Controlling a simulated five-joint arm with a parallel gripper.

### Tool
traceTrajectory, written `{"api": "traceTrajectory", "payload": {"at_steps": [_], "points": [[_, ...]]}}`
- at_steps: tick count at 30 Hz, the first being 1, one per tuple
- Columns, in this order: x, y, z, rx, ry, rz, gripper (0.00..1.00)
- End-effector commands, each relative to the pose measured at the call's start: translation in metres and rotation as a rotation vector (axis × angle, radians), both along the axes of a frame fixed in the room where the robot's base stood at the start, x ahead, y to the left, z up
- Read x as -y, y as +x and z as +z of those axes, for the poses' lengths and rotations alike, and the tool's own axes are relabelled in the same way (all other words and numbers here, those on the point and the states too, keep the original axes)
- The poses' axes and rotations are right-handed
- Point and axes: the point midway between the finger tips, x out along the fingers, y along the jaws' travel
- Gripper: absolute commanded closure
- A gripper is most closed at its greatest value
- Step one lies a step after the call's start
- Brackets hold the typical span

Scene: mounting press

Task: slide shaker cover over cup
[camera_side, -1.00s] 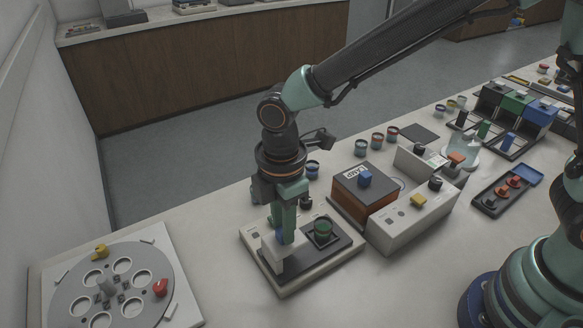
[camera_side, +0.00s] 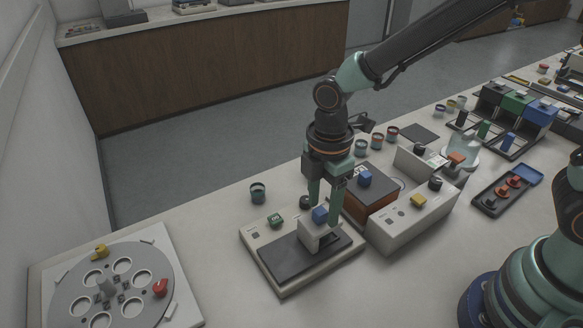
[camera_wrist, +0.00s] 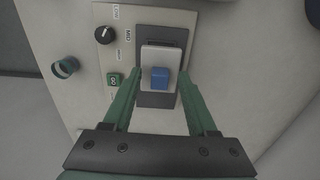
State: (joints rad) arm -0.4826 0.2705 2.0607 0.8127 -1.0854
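The shaker cover is a pale grey block (camera_side: 314,236) with a blue knob (camera_side: 320,214) on top. It stands over the right part of the dark plate on the shaker base (camera_side: 285,288). In the wrist view the cover (camera_wrist: 148,57) and its blue knob (camera_wrist: 160,78) lie between my fingers. The green cup is not visible; the cover stands about where it was. My gripper (camera_side: 324,209) points down at the knob. Its green fingers are spread apart, with gaps to the knob on both sides in the wrist view (camera_wrist: 158,80).
The base carries a green GO button (camera_side: 275,219) and a black dial (camera_side: 305,202). A small dark cup (camera_side: 258,192) stands behind it. An orange-and-grey box (camera_side: 370,192) and a long white box (camera_side: 418,221) stand close on the right. A round carousel (camera_side: 60,283) is at left; table between is clear.

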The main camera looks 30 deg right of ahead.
Motion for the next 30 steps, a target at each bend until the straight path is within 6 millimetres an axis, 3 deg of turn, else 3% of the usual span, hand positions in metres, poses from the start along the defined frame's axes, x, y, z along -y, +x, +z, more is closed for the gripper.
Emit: {"api": "traceTrajectory", "payload": {"at_steps": [11, 24, 30], "points": [[-0.002, 0.001, 0.009, 0.004, 0.002, 0.002, 0.43], [-0.001, 0.001, 0.092, 0.006, 0.003, 0.001, 0.43], [-0.001, 0.001, 0.115, 0.003, 0.001, 0.001, 0.43]]}}
